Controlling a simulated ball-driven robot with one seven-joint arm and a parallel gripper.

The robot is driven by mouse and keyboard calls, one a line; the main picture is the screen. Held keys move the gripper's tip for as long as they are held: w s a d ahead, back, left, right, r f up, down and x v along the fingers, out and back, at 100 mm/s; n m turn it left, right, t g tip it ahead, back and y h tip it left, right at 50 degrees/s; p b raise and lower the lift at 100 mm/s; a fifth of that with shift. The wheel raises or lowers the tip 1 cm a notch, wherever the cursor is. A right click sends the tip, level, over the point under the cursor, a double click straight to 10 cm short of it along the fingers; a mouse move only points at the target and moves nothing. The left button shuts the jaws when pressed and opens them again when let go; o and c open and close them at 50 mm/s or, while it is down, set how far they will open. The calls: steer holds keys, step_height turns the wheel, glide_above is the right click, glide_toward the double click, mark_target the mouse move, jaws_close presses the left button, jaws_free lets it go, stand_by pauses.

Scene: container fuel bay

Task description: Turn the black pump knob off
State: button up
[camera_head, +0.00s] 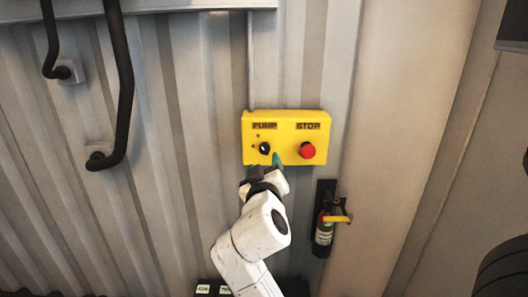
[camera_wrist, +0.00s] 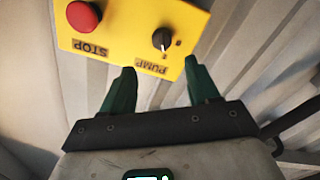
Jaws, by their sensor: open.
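The black pump knob (camera_head: 265,148) sits on the left half of a yellow control box (camera_head: 285,122), under the label PUMP. In the wrist view the knob (camera_wrist: 161,39) shows upside down, with a pale pointer line on it. My gripper (camera_head: 269,163) is at the box's lower edge in the head view, close below the knob. In the wrist view my gripper's (camera_wrist: 157,78) two green fingers are spread apart with nothing between them. The knob lies ahead of the gap between the fingertips, and no finger appears to touch it.
A red STOP button (camera_head: 308,150) is on the right half of the box. A fire extinguisher (camera_head: 324,232) hangs below right. Black hoses (camera_head: 124,90) hang on the corrugated wall at left. A dark tyre (camera_head: 505,270) is at lower right.

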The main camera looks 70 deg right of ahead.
mark_target(264, 149)
steer(key=p+x, duration=0.1)
steer(key=x, duration=0.8)
steer(key=shift+w+f, duration=0.1)
steer(key=shift+w, duration=0.05)
steer(key=c, duration=1)
